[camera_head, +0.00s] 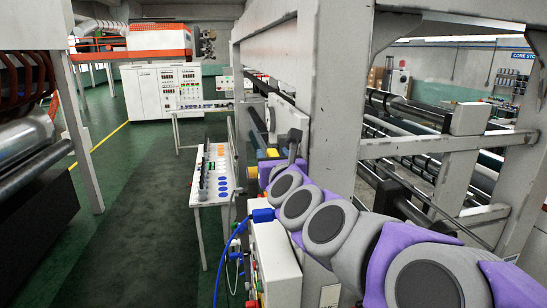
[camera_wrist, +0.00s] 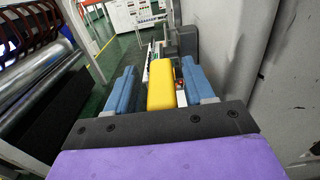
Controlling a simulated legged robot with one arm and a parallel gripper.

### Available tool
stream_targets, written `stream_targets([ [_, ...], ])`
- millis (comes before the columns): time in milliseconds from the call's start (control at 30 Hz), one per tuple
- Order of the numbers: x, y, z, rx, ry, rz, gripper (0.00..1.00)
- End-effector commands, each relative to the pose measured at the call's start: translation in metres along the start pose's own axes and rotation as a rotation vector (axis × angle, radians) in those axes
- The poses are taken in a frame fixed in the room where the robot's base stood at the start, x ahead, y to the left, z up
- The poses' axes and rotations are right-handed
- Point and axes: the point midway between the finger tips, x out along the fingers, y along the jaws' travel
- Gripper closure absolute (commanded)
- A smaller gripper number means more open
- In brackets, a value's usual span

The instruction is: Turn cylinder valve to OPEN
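My gripper (camera_wrist: 159,78) is open in the wrist view, with one blue finger on each side of a yellow bar-shaped part (camera_wrist: 161,86). Narrow gaps show between the bar and the fingers, so it is not clamped. The yellow part may be the valve's handle; no OPEN mark or valve body can be read. In the head view the yellow part (camera_head: 272,153) is a small patch by my gripper (camera_head: 264,158), beside the grey machine frame. My arm hides much of what lies behind it.
A grey upright post (camera_head: 335,95) stands close to my arm. A narrow white table (camera_head: 199,200) with several small items stands left of it. A white control box (camera_head: 275,250) with a blue cable is below. Green floor (camera_head: 130,150) is clear in the aisle.

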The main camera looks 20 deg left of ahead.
Motion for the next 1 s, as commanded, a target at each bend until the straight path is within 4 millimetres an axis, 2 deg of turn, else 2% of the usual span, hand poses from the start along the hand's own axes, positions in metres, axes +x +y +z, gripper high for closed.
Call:
stream_targets([
  [67, -0.0002, -0.0004, 0.0001, 0.000, 0.000, 0.000, 0.54],
  [533, -0.0005, -0.0002, 0.0000, 0.000, 0.000, 0.000, 0.99],
  [1000, -0.0004, 0.0018, -0.0033, -0.001, -0.018, 0.004, 1.00],
])
